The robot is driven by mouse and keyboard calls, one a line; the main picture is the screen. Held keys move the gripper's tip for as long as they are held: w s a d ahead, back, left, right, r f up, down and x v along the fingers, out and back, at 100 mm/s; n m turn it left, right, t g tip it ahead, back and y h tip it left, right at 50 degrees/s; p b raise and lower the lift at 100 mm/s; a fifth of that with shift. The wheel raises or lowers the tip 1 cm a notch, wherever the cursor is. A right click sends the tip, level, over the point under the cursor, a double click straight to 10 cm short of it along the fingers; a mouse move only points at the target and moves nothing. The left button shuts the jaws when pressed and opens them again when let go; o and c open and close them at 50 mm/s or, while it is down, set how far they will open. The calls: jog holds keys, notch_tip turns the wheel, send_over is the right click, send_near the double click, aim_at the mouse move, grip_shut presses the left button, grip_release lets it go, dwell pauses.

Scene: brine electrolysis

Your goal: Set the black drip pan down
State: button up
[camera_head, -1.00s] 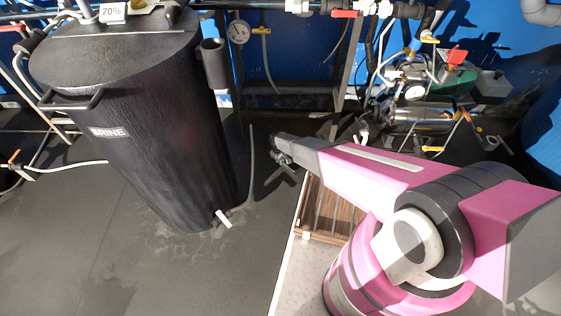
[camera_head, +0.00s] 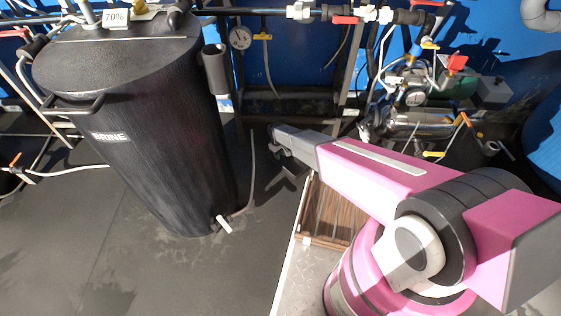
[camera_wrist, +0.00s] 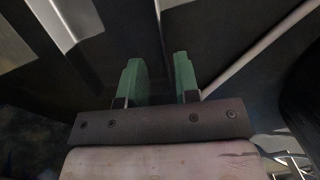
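I cannot make out the black drip pan for certain in either view. My gripper (camera_wrist: 158,80) has two green fingers standing apart in the wrist view, with only dark background visible between them. In the head view my gripper (camera_head: 278,150) is low over the dark floor, right of the brine tank's foot. It is small and partly in shadow there. A dark shape (camera_head: 290,182) lies just below it; I cannot tell whether it is a pan or a shadow.
The black brine tank (camera_head: 150,165) stands at left with a white-handled drain tap (camera_head: 224,224) and a pale hose. Pipes and a pump assembly (camera_head: 418,110) fill the back right. Grey floor (camera_head: 60,235) is open at front left. A pale tube (camera_wrist: 255,50) crosses the wrist view.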

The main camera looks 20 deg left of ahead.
jog(key=shift+w+a+r, duration=0.1)
jog(key=shift+a+r, duration=0.05)
jog(key=shift+r, duration=1.2)
jog(key=d+r+m+y, duration=0.1)
jog(key=d+r+m, duration=0.4)
jog(key=d+r, duration=1.75)
jog(key=s+d+r+m, duration=0.3)
jog(key=s+d+r, duration=0.2)
jog(key=d+r, duration=0.4)
jog(key=s+d+r+m+t, duration=0.1)
jog(key=s+d+r+m, duration=0.2)
jog(key=s+d+r, duration=0.3)
jog(key=d+r, duration=0.4)
jog(key=d, duration=0.4)
jog(key=shift+s+d+r+m+y, duration=0.15)
jog(key=shift+s+m+y, duration=0.15)
jog(key=shift+d, duration=0.1)
